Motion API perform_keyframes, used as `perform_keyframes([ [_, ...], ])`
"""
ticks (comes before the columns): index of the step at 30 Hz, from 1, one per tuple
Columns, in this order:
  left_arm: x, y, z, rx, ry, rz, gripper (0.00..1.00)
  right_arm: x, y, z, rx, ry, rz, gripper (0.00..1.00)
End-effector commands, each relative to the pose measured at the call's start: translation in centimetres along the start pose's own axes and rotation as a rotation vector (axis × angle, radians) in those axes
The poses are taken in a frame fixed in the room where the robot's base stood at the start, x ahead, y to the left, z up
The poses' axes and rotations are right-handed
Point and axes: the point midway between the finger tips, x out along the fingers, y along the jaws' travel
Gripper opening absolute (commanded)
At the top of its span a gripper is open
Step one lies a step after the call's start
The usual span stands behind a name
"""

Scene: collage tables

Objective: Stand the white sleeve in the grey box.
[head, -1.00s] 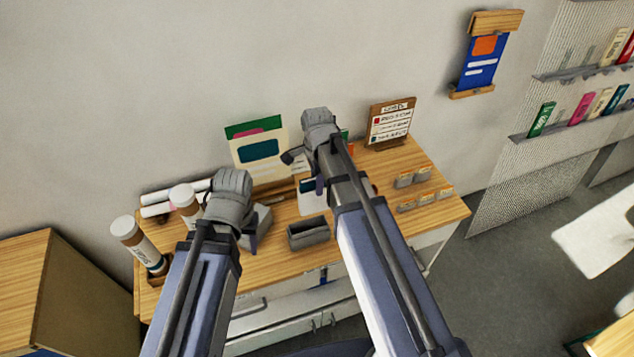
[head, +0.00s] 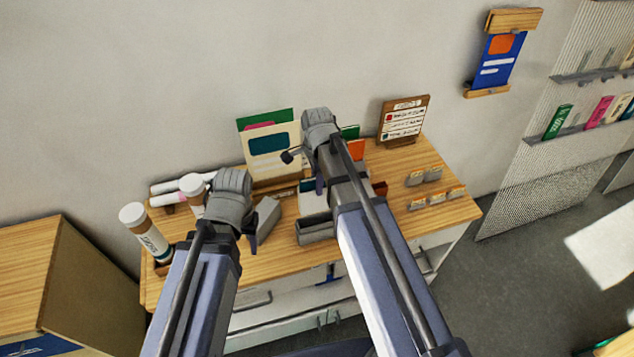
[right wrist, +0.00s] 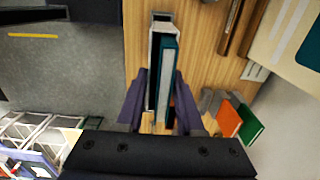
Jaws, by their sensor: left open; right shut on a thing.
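The white sleeve (head: 308,201) shows in the head view behind the grey box, with dark blue at its top. My right gripper (right wrist: 158,100) is shut on it in the right wrist view, where the white sleeve (right wrist: 154,62) lies between the purple fingers with a teal piece along it. Whether its lower end touches the table is hidden. The open grey box (head: 316,231) stands near the table's front edge, just in front of the sleeve, partly hidden by my right arm. My left gripper (head: 254,240) is open and empty, left of the box.
A slanted grey block (head: 264,216) stands between left gripper and box. White tubes (head: 147,232) stand at the left. Cream and green boards (head: 275,150) lean at the wall. Small card holders (head: 437,196) sit on the right, with bare tabletop around them.

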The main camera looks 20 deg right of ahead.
Motion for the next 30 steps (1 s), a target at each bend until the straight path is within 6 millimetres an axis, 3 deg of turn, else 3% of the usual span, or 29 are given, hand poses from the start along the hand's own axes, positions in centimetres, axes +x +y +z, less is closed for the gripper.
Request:
perform_keyframes([
  [1,0.9,0.1,-0.1,0.000,0.000,0.000,0.53,0.9,0.0,0.0,0.000,0.000,0.000,0.00],
  [15,4.7,0.4,-0.3,-0.002,0.002,0.000,0.53,4.8,0.0,0.0,0.000,0.000,0.000,0.00],
  [30,5.2,0.5,-0.4,-0.003,0.002,0.000,0.53,5.2,0.0,0.0,0.000,0.000,0.000,0.00],
])
